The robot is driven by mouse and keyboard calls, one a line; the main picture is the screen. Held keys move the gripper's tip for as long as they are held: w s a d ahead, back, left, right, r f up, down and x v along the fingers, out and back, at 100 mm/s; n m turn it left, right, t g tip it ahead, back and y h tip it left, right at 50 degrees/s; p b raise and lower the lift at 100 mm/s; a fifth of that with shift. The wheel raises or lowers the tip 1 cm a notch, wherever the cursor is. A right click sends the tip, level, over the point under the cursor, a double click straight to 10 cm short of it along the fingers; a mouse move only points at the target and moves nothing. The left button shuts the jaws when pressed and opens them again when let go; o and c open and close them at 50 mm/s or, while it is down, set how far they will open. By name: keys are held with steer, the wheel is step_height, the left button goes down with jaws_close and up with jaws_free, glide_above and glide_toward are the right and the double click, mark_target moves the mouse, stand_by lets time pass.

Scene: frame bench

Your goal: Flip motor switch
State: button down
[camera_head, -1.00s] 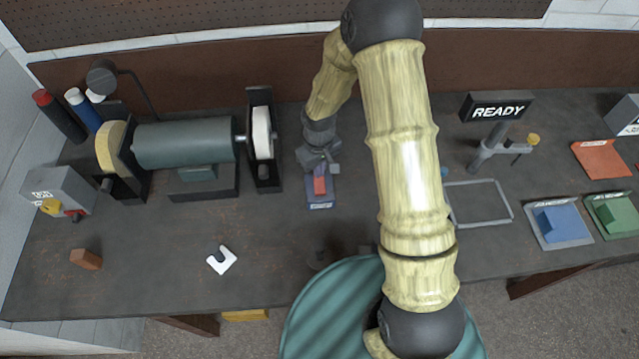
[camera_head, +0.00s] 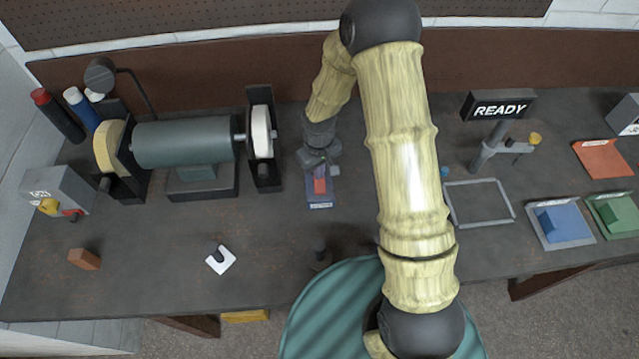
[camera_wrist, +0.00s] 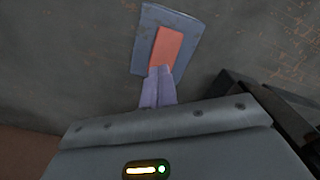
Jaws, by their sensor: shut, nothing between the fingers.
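In the wrist view the base (camera_wrist: 144,45) and the red rocker (camera_wrist: 168,45) show ahead of my fingers. My gripper (camera_head: 320,171) points down at the switch, at its far end. In the wrist view my gripper (camera_wrist: 159,72) is shut and empty, its fingertips overlapping the near end of the rocker. I cannot tell whether they touch it.
The grinder motor (camera_head: 185,142) with its wheels stands to the left. A grey box (camera_head: 65,187) with yellow and red parts is at far left. A white piece (camera_head: 226,262) and a brown block (camera_head: 85,259) lie in front. A READY sign (camera_head: 499,106) stands right.

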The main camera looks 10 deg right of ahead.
steer(key=shift+f+b, duration=0.3)
steer(key=shift+f, duration=0.15)
stand_by(0.3)
steer(key=shift+r+p, duration=2.65)
steer(key=shift+r, duration=0.9)
steer(key=s+d+r+m+t+b, duration=0.1)
steer(key=s+d+r+m+b, duration=0.2)
steer(key=s+d+r, duration=0.2)
steer(key=s+d+r+m+t+b, duration=0.1)
steer(key=s+d+r+m+b, duration=0.2)
steer(key=s, duration=0.6)
step_height(320, 180, up, 3)
steer(key=shift+s+d+r+t, duration=0.2)
steer(key=shift+d+t, duration=0.1)
steer(key=shift+d, duration=0.65)
